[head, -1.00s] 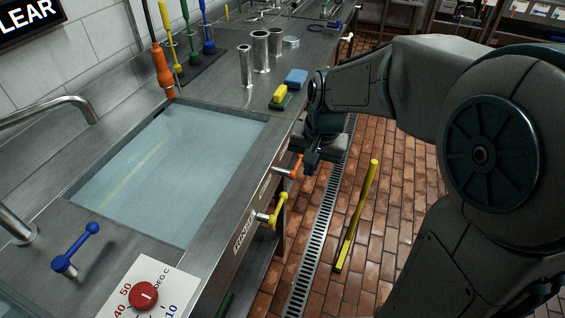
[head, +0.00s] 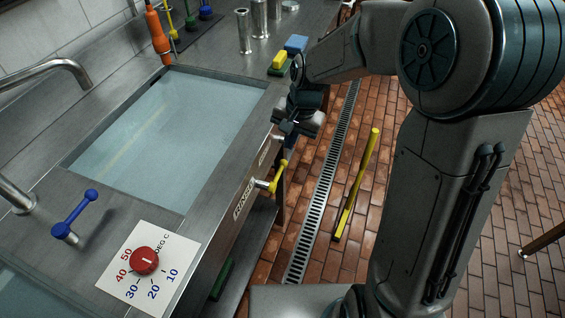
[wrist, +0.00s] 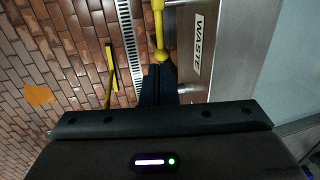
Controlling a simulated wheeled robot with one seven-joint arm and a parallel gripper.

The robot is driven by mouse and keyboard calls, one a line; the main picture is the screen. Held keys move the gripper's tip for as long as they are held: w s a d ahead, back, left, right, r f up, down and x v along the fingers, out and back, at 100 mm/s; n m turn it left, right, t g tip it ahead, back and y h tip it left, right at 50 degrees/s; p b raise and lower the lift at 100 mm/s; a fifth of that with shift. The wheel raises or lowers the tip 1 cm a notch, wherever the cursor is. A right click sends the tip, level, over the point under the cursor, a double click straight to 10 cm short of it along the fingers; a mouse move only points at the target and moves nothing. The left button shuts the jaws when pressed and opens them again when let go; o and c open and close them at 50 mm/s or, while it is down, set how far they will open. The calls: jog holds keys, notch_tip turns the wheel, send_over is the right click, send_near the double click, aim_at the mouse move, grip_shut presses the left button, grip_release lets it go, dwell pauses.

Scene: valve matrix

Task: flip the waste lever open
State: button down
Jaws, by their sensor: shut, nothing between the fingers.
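The plate lettered WASTE (wrist: 200,45) is on the tank's front face in the wrist view. In the head view the same plate (head: 265,152) is small and unreadable, just short of my gripper. An orange lever beside that plate showed earlier; it is now hidden, apparently behind my gripper, so its position cannot be told. My gripper (head: 286,138) is shut and empty, close against the tank front. Its dark fingers (wrist: 159,84) point toward the ball end of a yellow lever (wrist: 160,35). Contact with any lever cannot be made out.
The yellow lever (head: 275,182) stands by the RINSE plate (head: 243,196), nearer the head camera. A blue lever (head: 76,214) and red dial (head: 145,261) are on the counter. A yellow bar (head: 357,185) and drain grate (head: 322,185) are on the floor.

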aim_at(281, 169)
jog(key=f, duration=0.3)
jog(key=a+f, duration=0.1)
jog(key=f, duration=0.2)
jog(key=a+f, duration=0.1)
jog(key=f, duration=0.3)
jog(key=shift+w+f, duration=0.1)
jog(key=shift+w, duration=0.2)
jog(key=shift+w+d, duration=0.1)
jog(key=shift+d, duration=0.05)
